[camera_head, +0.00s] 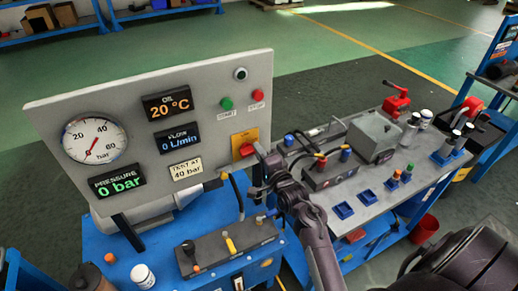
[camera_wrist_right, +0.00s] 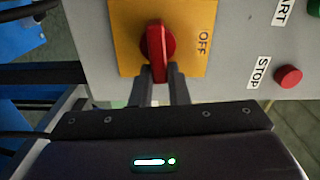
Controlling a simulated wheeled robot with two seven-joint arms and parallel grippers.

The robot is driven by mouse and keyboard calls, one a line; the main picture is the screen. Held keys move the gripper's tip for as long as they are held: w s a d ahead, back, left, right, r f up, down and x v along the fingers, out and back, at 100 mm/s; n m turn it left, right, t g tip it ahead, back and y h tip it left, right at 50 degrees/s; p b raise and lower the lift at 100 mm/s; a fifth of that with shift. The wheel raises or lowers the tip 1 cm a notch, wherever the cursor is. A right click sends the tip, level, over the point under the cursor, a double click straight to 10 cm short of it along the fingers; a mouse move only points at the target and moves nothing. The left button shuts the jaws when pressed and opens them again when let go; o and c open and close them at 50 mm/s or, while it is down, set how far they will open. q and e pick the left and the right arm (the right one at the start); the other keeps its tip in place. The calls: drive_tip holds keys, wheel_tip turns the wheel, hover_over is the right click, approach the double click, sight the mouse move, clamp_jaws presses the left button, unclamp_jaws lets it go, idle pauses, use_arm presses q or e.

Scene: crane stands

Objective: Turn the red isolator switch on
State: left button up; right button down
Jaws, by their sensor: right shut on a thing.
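The red isolator switch (camera_head: 246,150) sits on a yellow plate (camera_head: 250,134) at the lower right of the grey panel. In the wrist view the red handle (camera_wrist_right: 158,50) runs up and down, crosswise to the direction of the OFF marking (camera_wrist_right: 205,42) at its right. My right gripper (camera_wrist_right: 161,78) is shut on the lower end of this handle. In the head view the right gripper (camera_head: 262,170) is at the switch, partly hidden by its own arm. My left gripper is in neither view.
The panel (camera_head: 222,72) bears a gauge (camera_head: 95,140), displays reading 0 bar and 0 L/min, a green START button (camera_head: 227,103) and a red STOP button (camera_head: 257,95). A valve block (camera_head: 230,247) and a hose stand below. A bench with parts (camera_head: 360,190) is at the right.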

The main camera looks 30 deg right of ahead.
drive_tip(key=shift+f+m, duration=0.15)
drive_tip(key=shift+m, duration=0.45)
drive_tip(key=c, duration=1.4)
unclamp_jaws()
drive_tip(key=s+p, duration=0.5)
drive_tip(key=s, duration=0.2)
drive_tip(key=shift+s+a, duration=0.2)
drive_tip(key=shift+s, duration=0.2)
